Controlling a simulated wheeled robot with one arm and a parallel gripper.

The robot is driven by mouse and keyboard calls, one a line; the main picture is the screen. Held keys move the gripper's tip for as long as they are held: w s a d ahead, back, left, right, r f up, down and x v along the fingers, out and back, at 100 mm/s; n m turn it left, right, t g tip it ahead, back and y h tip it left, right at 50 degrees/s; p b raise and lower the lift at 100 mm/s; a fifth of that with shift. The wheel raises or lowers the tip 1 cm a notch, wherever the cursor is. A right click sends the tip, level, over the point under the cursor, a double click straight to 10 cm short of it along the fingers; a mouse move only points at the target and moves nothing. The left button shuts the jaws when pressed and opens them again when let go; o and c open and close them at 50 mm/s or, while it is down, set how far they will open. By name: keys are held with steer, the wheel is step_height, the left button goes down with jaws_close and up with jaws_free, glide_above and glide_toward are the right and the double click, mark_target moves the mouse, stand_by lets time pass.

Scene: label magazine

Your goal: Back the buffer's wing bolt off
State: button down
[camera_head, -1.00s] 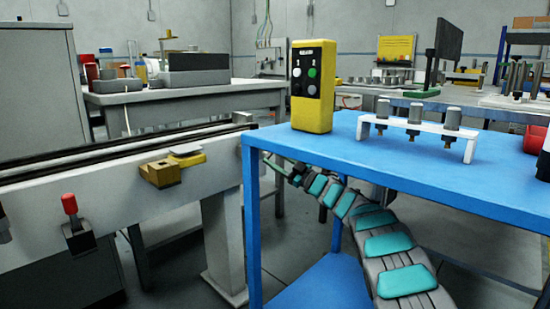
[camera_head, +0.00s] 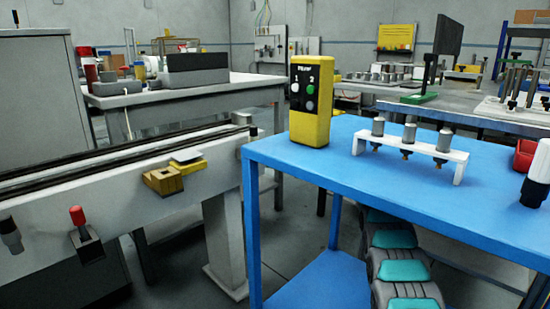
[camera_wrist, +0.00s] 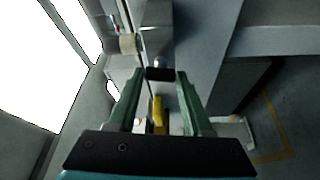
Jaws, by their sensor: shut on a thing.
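My gripper (camera_wrist: 162,76) shows in the wrist view as two green fingers on a dark mount. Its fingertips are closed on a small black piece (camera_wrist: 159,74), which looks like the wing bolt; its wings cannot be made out. In that view my gripper is hidden, and my arm's teal-padded links run behind and below the blue table.
The blue table (camera_head: 400,205) carries a yellow button box (camera_head: 311,100) and a white rack (camera_head: 458,155) with three grey cylinders. A yellow clamp (camera_head: 163,180) and a red-handled lever (camera_head: 78,216) are on the rail's side. A yellow part (camera_wrist: 158,112) shows between my fingers.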

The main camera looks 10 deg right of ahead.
steer(key=shift+r+n+g, duration=0.1)
steer(key=shift+n+g, duration=0.2)
steer(key=shift+n, duration=0.6)
steer(key=shift+a+h, duration=0.1)
steer(key=shift+h, duration=0.2)
steer(key=shift+c, duration=1.6)
jaws_free()
